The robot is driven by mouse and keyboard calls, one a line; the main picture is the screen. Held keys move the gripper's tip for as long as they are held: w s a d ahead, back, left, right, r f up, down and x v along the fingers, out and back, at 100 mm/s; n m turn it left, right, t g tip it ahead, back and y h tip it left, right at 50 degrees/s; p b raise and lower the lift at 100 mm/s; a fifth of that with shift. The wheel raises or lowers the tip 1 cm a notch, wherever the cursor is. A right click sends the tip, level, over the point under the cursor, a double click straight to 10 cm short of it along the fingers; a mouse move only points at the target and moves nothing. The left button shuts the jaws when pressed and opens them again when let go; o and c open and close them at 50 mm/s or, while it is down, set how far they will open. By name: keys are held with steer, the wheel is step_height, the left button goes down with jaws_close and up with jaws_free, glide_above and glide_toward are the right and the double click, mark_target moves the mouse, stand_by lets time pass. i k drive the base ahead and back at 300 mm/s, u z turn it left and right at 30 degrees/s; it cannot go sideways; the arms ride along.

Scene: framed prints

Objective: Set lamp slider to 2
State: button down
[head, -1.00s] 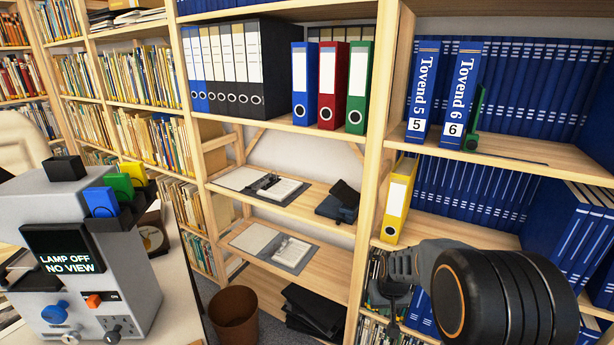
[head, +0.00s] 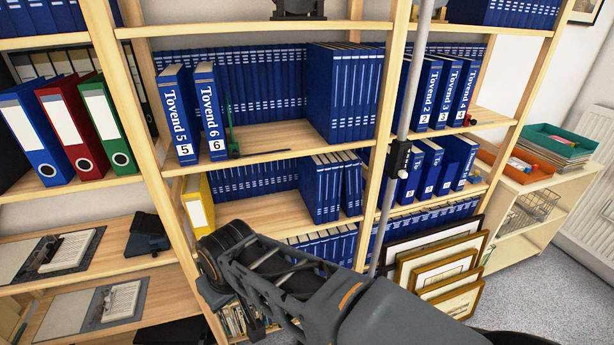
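No lamp and no control marked with a 2 for a lamp can be made out now. The grey device whose display read "LAMP OFF NO VIEW" is out of the picture. I cannot tell whether this block is a slider. My arm reaches from the bottom right toward the lower middle. Its gripper fingers cannot be made out, so open or shut does not show.
Blue binders (head: 345,95) fill the wooden shelves. Blue, red and green folders (head: 108,128) stand at left. Framed prints (head: 437,262) lean at the shelf's foot. A low cabinet (head: 545,190) bears green and orange trays. Carpet at lower right is clear.

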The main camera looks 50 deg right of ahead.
mark_target(402, 174)
steer(key=z, duration=1.25)
steer(key=k, duration=0.45)
steer(key=z, duration=0.7)
steer(key=i, duration=0.5)
steer(key=z, duration=0.05)
